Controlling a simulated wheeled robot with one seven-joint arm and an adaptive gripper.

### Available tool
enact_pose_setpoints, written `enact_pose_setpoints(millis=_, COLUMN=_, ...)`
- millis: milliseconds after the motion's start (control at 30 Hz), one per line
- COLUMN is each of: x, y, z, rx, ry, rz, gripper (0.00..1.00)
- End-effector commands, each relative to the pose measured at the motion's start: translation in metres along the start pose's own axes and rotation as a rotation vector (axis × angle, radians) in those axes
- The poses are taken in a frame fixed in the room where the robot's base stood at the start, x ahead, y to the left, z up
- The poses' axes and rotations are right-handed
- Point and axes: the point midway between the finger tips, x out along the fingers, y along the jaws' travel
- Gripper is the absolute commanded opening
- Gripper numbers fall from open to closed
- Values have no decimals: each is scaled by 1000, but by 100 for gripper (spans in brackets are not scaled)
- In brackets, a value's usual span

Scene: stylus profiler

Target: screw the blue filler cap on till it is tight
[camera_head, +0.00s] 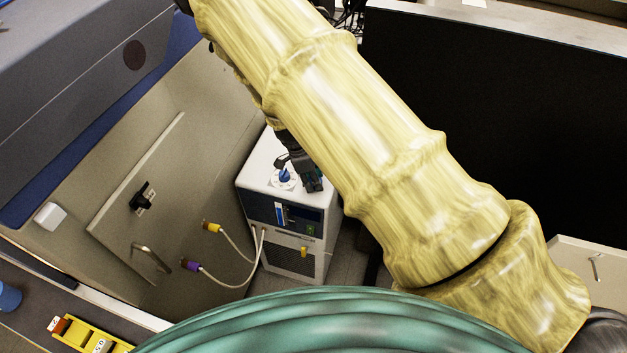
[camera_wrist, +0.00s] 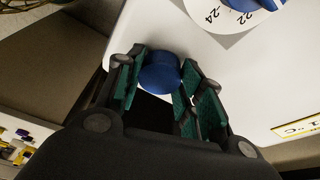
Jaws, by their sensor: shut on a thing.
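The blue filler cap (camera_wrist: 160,74) is a round blue piece in the wrist view, between the green-padded fingers of my gripper (camera_wrist: 158,82). The gripper is shut on it. The cap is over the white top of the chiller-like unit (camera_head: 262,172); what is under the cap is hidden, so I cannot tell how it sits on a neck. In the head view my gripper (camera_head: 309,174) is above the right part of that top, and the cap is hidden there.
A blue dial knob (camera_head: 284,175) with a numbered white disc stands beside my gripper; it also shows in the wrist view (camera_wrist: 238,4). Hoses with yellow (camera_head: 212,227) and purple (camera_head: 190,265) ends run to the unit. A black panel (camera_head: 490,110) stands at right.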

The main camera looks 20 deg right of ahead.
Motion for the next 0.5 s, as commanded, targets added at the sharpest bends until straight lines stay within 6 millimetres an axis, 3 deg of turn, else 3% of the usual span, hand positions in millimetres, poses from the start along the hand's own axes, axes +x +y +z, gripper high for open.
enact_pose_setpoints(millis=300, x=0, y=-4, z=-1, rx=425, ry=-6, rz=114, gripper=0)
enact_pose_setpoints(millis=500, x=-1, y=-4, z=-2, rx=544, ry=-8, rz=146, gripper=0)
